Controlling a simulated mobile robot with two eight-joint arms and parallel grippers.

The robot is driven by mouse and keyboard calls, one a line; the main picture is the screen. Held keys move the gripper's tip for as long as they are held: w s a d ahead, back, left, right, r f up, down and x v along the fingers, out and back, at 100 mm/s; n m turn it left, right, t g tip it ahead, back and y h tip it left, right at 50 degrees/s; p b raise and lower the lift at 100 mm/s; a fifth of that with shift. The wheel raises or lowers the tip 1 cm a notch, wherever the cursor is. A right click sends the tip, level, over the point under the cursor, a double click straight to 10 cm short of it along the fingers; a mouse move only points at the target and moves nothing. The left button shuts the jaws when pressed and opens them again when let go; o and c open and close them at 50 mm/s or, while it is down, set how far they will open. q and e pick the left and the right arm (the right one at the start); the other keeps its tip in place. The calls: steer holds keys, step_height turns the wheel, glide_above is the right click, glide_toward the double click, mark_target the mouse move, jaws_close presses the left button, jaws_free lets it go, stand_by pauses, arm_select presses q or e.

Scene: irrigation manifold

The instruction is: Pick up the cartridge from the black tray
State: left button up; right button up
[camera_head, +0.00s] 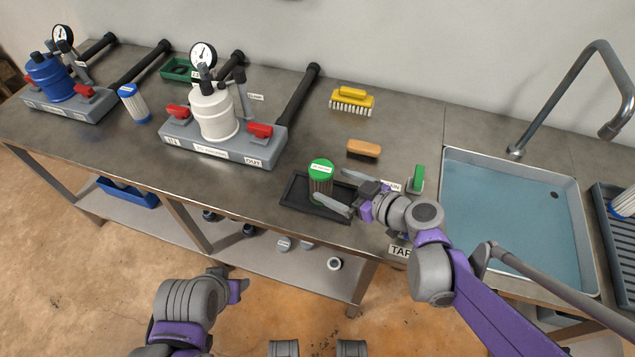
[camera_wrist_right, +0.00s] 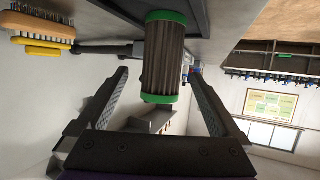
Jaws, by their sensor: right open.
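The cartridge (camera_head: 320,186), dark and pleated with a green top cap, stands upright in the black tray (camera_head: 288,196) on the metal bench. My right gripper (camera_head: 338,190) is at the tray's right side, its fingers open and pointing toward the cartridge. In the right wrist view the cartridge (camera_wrist_right: 163,58), with green bands at both ends, lies ahead between the two spread fingers (camera_wrist_right: 160,95), with gaps at both sides. Whether a finger touches it cannot be told from the head view. My left gripper (camera_head: 236,288) is low, in front of the bench, and its jaws are unclear.
A grey manifold with a white housing (camera_head: 214,112) stands left of the tray. A wooden brush (camera_head: 364,149), a yellow brush (camera_head: 351,100) and a green-topped item (camera_head: 417,178) lie behind and beside my right gripper. A water-filled sink (camera_head: 510,205) is at the right.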

steer(key=b+x, duration=0.1)
steer(key=x, duration=0.7)
steer(key=shift+a, duration=0.2)
steer(key=c, duration=1.5)
